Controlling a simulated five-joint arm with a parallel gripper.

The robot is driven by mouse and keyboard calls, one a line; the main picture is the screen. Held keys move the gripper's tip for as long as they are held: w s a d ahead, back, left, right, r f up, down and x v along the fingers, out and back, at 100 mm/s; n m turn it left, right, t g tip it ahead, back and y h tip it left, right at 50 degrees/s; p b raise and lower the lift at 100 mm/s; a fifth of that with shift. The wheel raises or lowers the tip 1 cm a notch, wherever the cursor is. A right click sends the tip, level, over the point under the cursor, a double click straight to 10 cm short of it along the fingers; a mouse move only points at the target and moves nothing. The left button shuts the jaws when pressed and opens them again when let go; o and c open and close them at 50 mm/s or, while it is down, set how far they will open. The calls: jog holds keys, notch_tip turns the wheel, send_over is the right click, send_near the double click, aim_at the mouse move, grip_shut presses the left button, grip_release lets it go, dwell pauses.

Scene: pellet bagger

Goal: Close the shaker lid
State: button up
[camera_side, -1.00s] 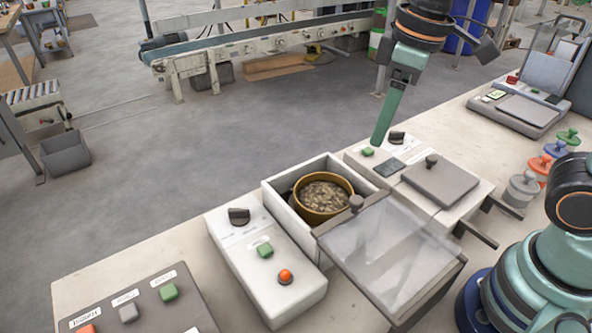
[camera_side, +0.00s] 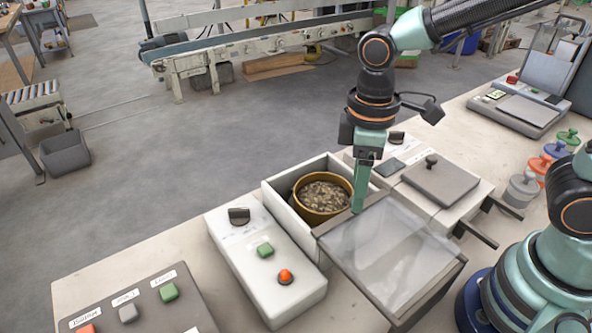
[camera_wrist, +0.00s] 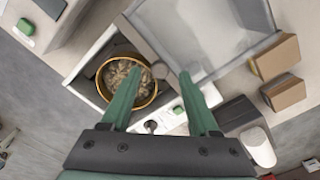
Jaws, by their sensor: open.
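The shaker is a white box (camera_side: 279,209) in the side view, holding a brass bowl (camera_side: 318,217) of pellets. Its clear, grey-framed lid (camera_side: 398,245) lies off to the right of the bowl, leaving the bowl uncovered. The lid also shows at the top of the wrist view (camera_wrist: 200,32). My gripper (camera_side: 360,208) points down at the lid's bowl-side edge. In the side view the fingers hide the knob. I cannot tell whether either finger touches it.
A white control box with a green button (camera_side: 265,250) and a red button (camera_side: 286,276) stands left of the shaker. A grey-lidded unit (camera_side: 440,181) stands to the right. Farther right are knobbed weights (camera_side: 541,165) and a scale (camera_side: 524,112).

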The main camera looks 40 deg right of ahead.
jog(key=shift+f, duration=0.75)
grip_shut()
dwell(0.9)
